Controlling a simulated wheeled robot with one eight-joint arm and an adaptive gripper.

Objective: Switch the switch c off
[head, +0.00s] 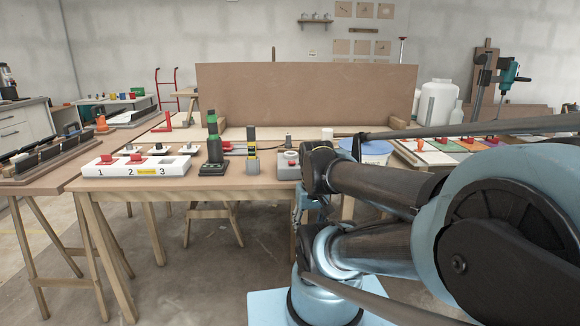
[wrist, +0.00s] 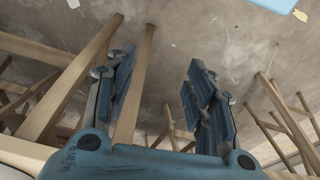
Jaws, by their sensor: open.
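Small pale switch-like units stand at the back of the left part of the workbench in the head view: a left one (head: 131,151), a middle one (head: 158,149) and a right one (head: 193,149). No letter is legible on them, so I cannot tell which is switch c or how it is set. A grey box with a knob (head: 288,160) stands further right on the bench. My gripper (wrist: 163,85) is open and empty in the wrist view, with its two fingers apart over the floor and wooden trestle legs. In the head view it is mostly hidden by my arm.
A white block numbered 1 to 3 (head: 112,171) with red pieces stands in front of the switches. A dark and green stack (head: 213,145) and a yellow-black stack (head: 252,155) stand mid-bench. A tall brown board (head: 300,95) rises behind. A blue-rimmed bucket (head: 375,147) is right.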

